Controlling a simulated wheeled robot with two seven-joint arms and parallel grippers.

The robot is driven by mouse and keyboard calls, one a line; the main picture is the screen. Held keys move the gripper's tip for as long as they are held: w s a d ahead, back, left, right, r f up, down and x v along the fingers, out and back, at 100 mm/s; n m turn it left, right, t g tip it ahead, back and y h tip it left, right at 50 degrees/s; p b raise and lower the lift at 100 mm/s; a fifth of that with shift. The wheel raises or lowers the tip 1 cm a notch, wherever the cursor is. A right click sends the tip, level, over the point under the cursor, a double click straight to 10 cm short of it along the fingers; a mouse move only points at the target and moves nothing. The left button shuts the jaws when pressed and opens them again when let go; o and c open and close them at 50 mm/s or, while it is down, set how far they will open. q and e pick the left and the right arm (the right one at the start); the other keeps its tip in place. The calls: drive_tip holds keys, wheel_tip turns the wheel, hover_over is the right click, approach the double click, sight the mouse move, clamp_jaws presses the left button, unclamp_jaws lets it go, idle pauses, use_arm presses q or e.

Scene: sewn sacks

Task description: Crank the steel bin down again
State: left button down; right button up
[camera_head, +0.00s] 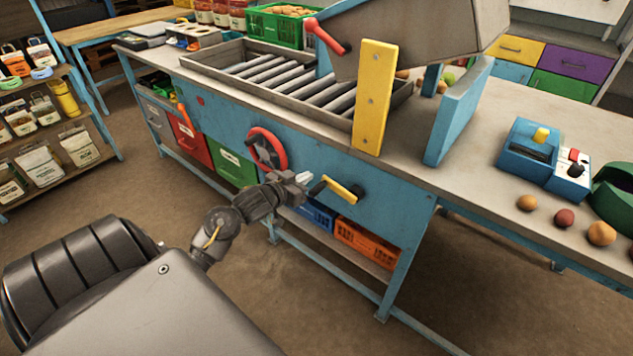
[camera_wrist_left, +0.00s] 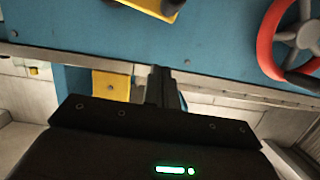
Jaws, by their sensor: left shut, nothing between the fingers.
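The steel bin (camera_head: 415,38) is tilted up above the bench, with a red-tipped handle (camera_head: 328,36) at its left side. On the blue front panel is a crank with a yellow arm (camera_head: 341,190) and a black handle (camera_head: 317,188) at its left end. My left gripper (camera_head: 304,179) is just left of the black handle, shut and empty; whether it touches the handle I cannot tell. In the left wrist view the shut fingers (camera_wrist_left: 161,86) show, with part of the yellow crank arm (camera_wrist_left: 152,6) at the top edge. My right gripper is not in view.
A red handwheel (camera_head: 267,149) sits on the panel left of the crank, also at right in the wrist view (camera_wrist_left: 268,45). A yellow post (camera_head: 374,98) stands before the bin, beside a roller tray (camera_head: 225,55). A blue control box (camera_head: 530,150) is at right.

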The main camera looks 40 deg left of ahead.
use_arm(q)
hover_over(317, 186)
drive_tip(key=shift+s+d+f, duration=0.1)
drive_tip(key=shift+s+f, duration=0.1)
drive_tip(key=shift+f, duration=0.45)
wheel_tip(317, 186, down, 2)
drive_tip(key=shift+w+f, duration=0.15)
drive_tip(key=shift+f, duration=0.95)
